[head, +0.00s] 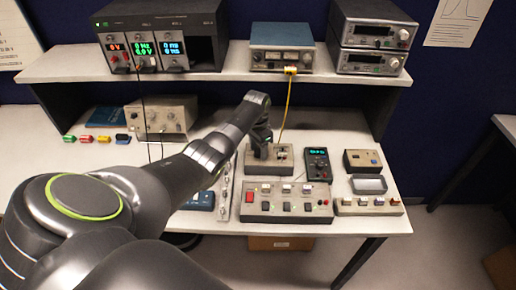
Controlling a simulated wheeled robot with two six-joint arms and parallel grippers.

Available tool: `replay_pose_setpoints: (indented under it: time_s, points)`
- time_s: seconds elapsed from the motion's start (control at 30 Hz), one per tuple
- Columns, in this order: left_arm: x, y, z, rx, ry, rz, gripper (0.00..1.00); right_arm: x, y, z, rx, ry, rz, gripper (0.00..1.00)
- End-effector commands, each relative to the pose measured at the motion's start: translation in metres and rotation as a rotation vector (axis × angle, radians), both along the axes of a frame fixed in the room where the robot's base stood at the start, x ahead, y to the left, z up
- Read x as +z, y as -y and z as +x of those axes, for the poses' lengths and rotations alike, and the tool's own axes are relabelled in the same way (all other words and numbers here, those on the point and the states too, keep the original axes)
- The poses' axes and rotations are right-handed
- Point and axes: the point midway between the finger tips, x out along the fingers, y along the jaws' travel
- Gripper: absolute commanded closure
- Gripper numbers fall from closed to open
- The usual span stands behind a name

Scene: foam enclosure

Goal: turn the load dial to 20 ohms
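A small beige box (252,166) stands on the bench near the middle, with small terminals on its right part; it looks like the load box. My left gripper (262,153) points down onto the left part of this box. The dial is hidden behind the gripper, and its setting cannot be read. I cannot tell whether the fingers touch the dial, or whether they are open or shut. My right gripper is not in view.
A yellow cable (286,105) runs from the blue instrument (281,58) on the shelf down behind the box. A handheld meter (317,164) stands just right of it. A wider panel with a red switch (287,203) lies in front. Coloured blocks (103,139) are at left.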

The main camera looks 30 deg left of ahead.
Motion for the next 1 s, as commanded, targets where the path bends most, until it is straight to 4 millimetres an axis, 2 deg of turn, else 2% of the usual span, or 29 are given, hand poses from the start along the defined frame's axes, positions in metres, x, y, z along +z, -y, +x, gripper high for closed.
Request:
replay_pose_setpoints:
  time_s: [0.27, 0.47, 0.67, 1.0]
  points:
    - [0.002, 0.000, 0.000, 0.001, -0.001, -0.001, 0.52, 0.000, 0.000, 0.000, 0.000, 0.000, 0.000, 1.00]
    - [0.023, -0.001, 0.000, 0.000, 0.002, 0.000, 0.52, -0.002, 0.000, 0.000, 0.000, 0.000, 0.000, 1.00]
    - [0.063, -0.002, 0.001, -0.001, 0.005, 0.002, 0.52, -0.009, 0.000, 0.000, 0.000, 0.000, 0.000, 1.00]
    - [0.146, -0.004, 0.002, -0.001, 0.005, 0.001, 0.52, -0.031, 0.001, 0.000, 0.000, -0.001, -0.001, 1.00]
